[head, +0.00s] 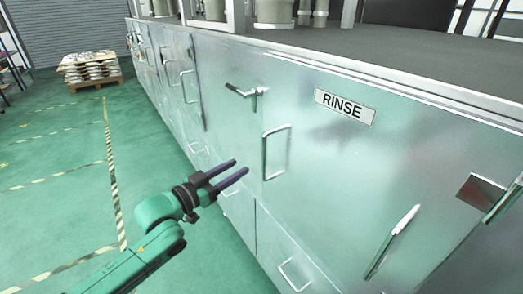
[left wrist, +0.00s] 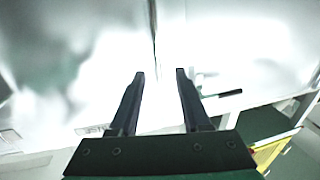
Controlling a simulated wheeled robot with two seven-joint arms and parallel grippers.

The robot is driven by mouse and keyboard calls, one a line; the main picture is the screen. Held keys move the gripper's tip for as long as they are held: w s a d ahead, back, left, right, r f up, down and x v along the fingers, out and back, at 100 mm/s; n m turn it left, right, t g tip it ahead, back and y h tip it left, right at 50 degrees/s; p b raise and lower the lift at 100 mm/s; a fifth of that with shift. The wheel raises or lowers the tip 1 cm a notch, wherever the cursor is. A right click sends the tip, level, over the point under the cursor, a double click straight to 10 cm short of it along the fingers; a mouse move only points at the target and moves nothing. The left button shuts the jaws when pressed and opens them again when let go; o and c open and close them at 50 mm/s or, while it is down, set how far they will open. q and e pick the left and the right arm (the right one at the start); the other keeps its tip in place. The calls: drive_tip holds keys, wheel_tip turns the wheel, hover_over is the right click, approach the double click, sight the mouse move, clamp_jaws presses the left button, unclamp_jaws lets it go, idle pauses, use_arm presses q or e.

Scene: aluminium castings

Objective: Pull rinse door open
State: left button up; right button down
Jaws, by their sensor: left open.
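The rinse door (head: 330,165) is a shiny metal panel with a RINSE label (head: 345,106), and it looks closed. Its upright handle (head: 276,152) is a metal bar loop at the panel's left side. A black-gripped latch lever (head: 243,91) sits above the handle. My left gripper (head: 241,166) is open and empty, a little left of the handle and apart from it in the picture. In the left wrist view its two fingers (left wrist: 160,73) are spread before a bright, washed-out metal surface. My right gripper is not in view.
A lower panel has its own handle (head: 293,275). Another lever (head: 393,240) stands out at the right. More metal doors with handles run back along the machine. Green floor (head: 60,190) with striped markings is clear at left; a loaded pallet (head: 90,82) stands far back.

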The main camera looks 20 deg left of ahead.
sight(263, 154)
use_arm(q)
drive_tip(key=p+x, duration=0.2)
drive_tip(key=x, duration=0.9)
drive_tip(key=shift+s+d+r+p, duration=0.15)
drive_tip(key=shift+p, duration=0.2)
drive_tip(key=shift+d, duration=0.2)
drive_tip(key=c, duration=0.7)
clamp_jaws()
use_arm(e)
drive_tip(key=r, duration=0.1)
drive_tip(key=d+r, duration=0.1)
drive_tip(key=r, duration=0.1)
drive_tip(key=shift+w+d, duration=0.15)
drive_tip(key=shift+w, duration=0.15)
